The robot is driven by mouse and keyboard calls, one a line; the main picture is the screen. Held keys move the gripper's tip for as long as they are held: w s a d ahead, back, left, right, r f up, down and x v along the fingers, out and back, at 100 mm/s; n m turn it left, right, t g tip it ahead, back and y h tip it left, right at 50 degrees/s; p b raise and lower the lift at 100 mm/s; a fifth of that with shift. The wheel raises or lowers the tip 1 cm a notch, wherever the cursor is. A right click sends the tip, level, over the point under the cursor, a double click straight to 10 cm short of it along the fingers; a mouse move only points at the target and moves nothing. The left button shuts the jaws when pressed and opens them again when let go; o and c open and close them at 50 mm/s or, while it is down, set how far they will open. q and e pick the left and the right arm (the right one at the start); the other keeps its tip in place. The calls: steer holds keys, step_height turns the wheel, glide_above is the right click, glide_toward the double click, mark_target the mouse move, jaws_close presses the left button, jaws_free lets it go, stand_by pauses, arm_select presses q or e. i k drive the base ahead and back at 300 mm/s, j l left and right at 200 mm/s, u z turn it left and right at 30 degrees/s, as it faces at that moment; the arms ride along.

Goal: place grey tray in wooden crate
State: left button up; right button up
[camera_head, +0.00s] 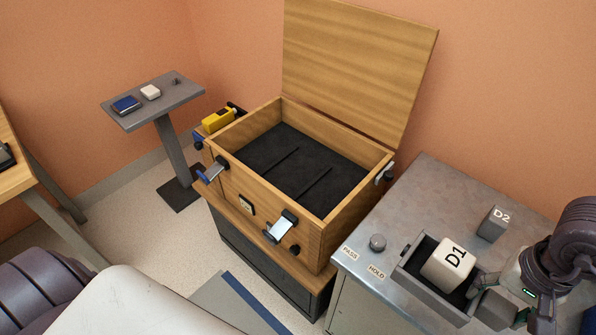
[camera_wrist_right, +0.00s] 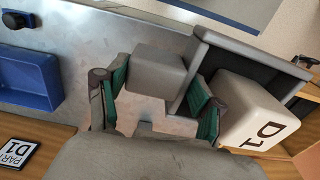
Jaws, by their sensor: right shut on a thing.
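The grey tray (camera_head: 412,283) is on the metal bench at the right in the head view. A white block marked D1 (camera_head: 447,264) is in it. In the wrist view the tray (camera_wrist_right: 238,48) shows its dark inside with the D1 block (camera_wrist_right: 255,110) at the right. My right gripper (camera_head: 497,305) is at the tray's right end, its green-padded fingers (camera_wrist_right: 157,98) either side of a grey block-like part (camera_wrist_right: 155,70) against the tray. The wooden crate (camera_head: 322,238) stands open left of the bench, its dark lined floor bare except for two thin ribs. My left gripper is out of view.
The crate's raised lid (camera_head: 360,70) leans up behind it. A yellow item (camera_head: 218,119) is at the crate's left. A small stand (camera_head: 155,103) is farther left. A blue bin (camera_wrist_right: 27,80) shows in the wrist view.

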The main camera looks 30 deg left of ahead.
mark_target(297, 171)
steer(key=i+j, duration=0.2)
steer(key=j, duration=0.2)
steer(key=i+j+u, duration=0.1)
steer(key=j, duration=0.3)
steer(key=i+j, duration=0.25)
steer(key=i+j+u, duration=0.1)
steer(key=j, duration=0.4)
steer(key=i+j, duration=0.35)
